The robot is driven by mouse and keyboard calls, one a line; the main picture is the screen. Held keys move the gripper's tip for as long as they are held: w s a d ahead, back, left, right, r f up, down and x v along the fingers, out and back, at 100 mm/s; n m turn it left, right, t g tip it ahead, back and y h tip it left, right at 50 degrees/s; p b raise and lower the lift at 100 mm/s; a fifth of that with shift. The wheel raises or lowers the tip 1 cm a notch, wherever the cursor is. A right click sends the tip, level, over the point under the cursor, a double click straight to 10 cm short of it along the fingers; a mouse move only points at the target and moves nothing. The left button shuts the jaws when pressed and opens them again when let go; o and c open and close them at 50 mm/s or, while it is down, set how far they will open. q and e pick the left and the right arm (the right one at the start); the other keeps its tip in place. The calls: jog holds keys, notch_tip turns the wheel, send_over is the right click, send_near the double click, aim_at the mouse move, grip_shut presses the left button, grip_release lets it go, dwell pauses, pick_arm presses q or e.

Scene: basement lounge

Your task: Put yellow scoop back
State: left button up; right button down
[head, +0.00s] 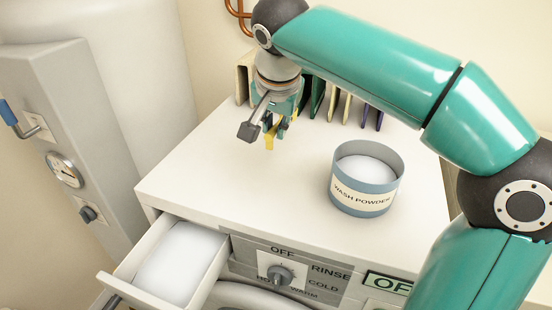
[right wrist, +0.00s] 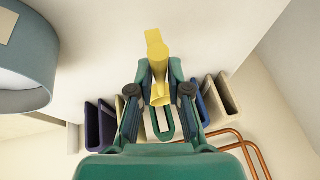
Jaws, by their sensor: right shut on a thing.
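The yellow scoop (head: 270,139) is held by my right gripper (head: 277,124) above the back left of the white washer top. In the right wrist view the scoop (right wrist: 157,62) sits between the fingers of my right gripper (right wrist: 160,80), which are shut on it. Its squared end points away from the gripper. In the head view the gripper and arm hide most of the scoop. The left gripper is not in view.
A blue wash powder tub (head: 365,209) stands right of the gripper, filled with white powder. An open drawer (head: 219,262) of white powder juts out at front left. Several coloured upright slotted holders (head: 318,97) line the back wall. Copper pipes (right wrist: 235,137) run behind.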

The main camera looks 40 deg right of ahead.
jog(key=shift+f+b, duration=0.3)
jog(key=shift+f, duration=3.1)
jog(key=shift+f, duration=0.1)
jog(key=c, duration=1.1)
grip_release()
jog(key=shift+a+r, duration=0.1)
jog(key=shift+r, duration=0.3)
jog(key=p+v, duration=0.1)
jog(key=v, duration=1)
jog(key=shift+s+a+r, duration=0.1)
jog(key=shift+s+r, duration=0.05)
jog(key=shift+r, duration=0.05)
